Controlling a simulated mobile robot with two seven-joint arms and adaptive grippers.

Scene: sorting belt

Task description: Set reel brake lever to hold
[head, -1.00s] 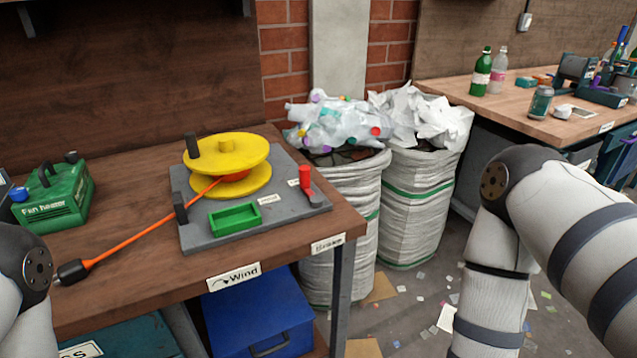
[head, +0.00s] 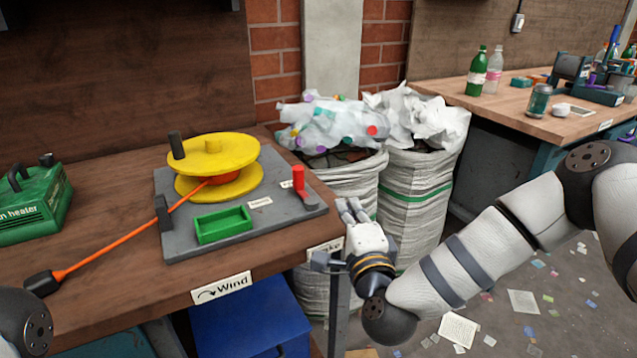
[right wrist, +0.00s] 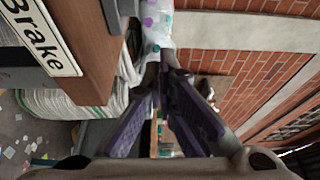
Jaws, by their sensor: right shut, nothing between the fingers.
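The reel brake lever (head: 299,180) has an upright red knob and stands at the right side of the grey reel base plate (head: 262,229). The yellow reel (head: 228,153) sits on the same plate, with an orange cord (head: 125,236) running from it to a dark plug at left. My right gripper (head: 350,207) is just off the bench's right edge, right of the lever and apart from it. Its fingers are closed and empty; they also show in the right wrist view (right wrist: 161,75). The lever is not visible in the right wrist view. My left gripper is out of view.
A green tray (head: 222,226) lies in front of the reel. A "Brake" label (right wrist: 38,36) is on the bench edge beside my right gripper. White sacks (head: 415,205) of plastic and paper stand behind the gripper. A green fan heater (head: 33,206) sits at left.

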